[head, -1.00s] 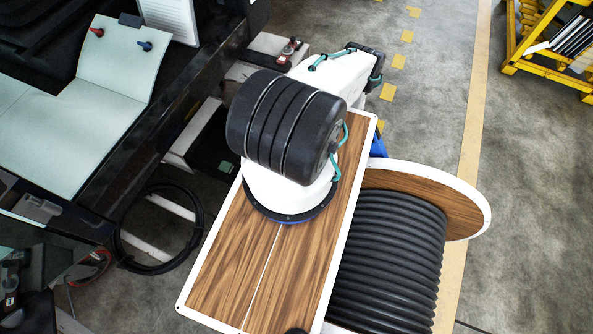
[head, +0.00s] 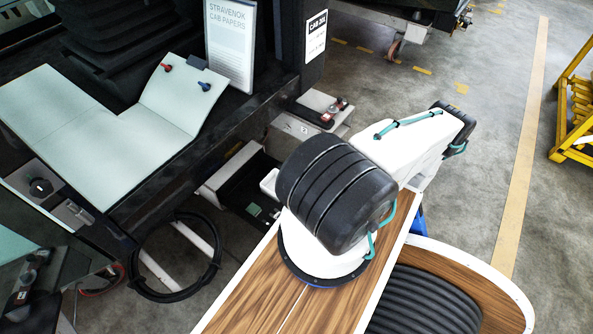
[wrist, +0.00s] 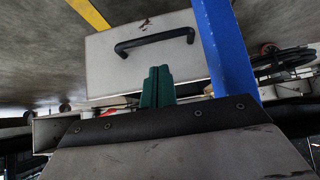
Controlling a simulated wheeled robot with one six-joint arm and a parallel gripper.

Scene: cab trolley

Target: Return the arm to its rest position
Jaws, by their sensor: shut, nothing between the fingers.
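My arm (head: 415,145) shows in the head view as a thick white link with a dark ribbed joint and teal hoses, reaching away toward the upper right. My gripper is hidden in the head view, beyond the far end of the arm. In the wrist view my gripper (wrist: 158,72) shows as two dark green fingers pressed together, with nothing between them. Behind the fingertips is a pale grey panel with a black handle (wrist: 155,41); I cannot tell how far apart they are. A blue post (wrist: 224,45) stands just right of the fingers.
A cab with pale green panels (head: 95,135) and a paper stand (head: 231,45) lies left of my arm. A black cable coil (head: 145,290) lies at lower left. A cable drum (head: 505,300) stands close at lower right. A yellow rack (head: 575,110) is far right.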

